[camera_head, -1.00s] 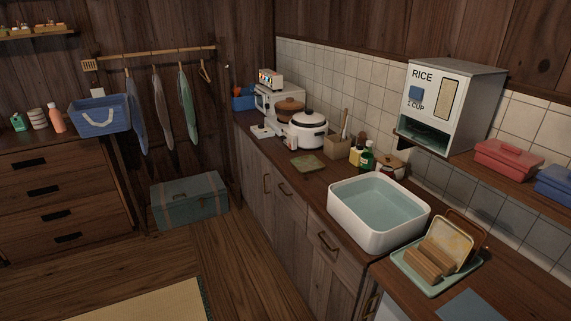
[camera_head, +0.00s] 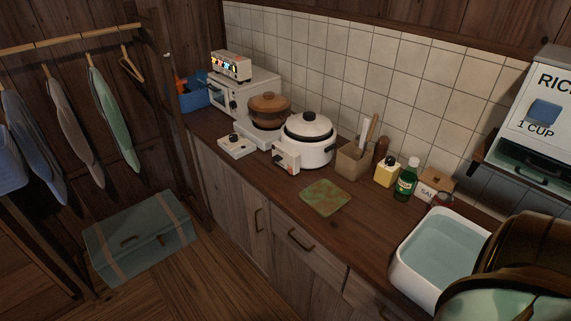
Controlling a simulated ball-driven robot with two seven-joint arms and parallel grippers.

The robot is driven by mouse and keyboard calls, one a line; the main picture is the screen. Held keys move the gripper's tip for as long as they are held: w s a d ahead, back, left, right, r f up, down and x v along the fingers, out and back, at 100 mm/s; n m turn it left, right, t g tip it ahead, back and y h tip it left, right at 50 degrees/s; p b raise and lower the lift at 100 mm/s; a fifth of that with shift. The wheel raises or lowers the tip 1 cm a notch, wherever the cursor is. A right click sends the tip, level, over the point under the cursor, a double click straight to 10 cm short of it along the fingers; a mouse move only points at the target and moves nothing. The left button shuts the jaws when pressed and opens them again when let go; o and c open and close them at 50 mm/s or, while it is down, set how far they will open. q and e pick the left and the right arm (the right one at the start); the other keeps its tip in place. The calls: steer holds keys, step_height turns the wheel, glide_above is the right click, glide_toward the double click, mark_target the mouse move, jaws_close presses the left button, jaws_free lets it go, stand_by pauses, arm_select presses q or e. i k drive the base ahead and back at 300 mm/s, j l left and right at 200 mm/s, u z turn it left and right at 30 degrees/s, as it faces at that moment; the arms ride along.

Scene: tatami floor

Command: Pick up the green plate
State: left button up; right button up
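A flat, square green piece with brownish mottling (camera_head: 325,197) lies on the wooden counter (camera_head: 355,233), in front of the white pot and left of the sink. It is the only plate-like green thing I see clearly, and nothing covers it. Neither gripper's fingers show in the head view. A large rounded brown and pale green shape fills the lower right corner close to the camera and hides part of the sink; I cannot tell for certain what it is.
A white sink basin (camera_head: 443,256) is at the right. Behind the plate stand a white pot (camera_head: 306,140), a utensil box (camera_head: 353,160), a yellow bottle (camera_head: 387,172) and a green bottle (camera_head: 406,180). A trunk (camera_head: 140,237) sits on the floor at the left.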

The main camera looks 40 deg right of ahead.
mark_target(324, 197)
steer(key=i+z, duration=0.1)
steer(key=i, duration=0.4)
steer(key=i+j+z, duration=0.1)
steer(key=i, duration=0.4)
steer(key=i+j, duration=0.1)
steer(key=i, duration=0.45)
steer(key=i+j+z, duration=0.15)
steer(key=i, duration=0.35)
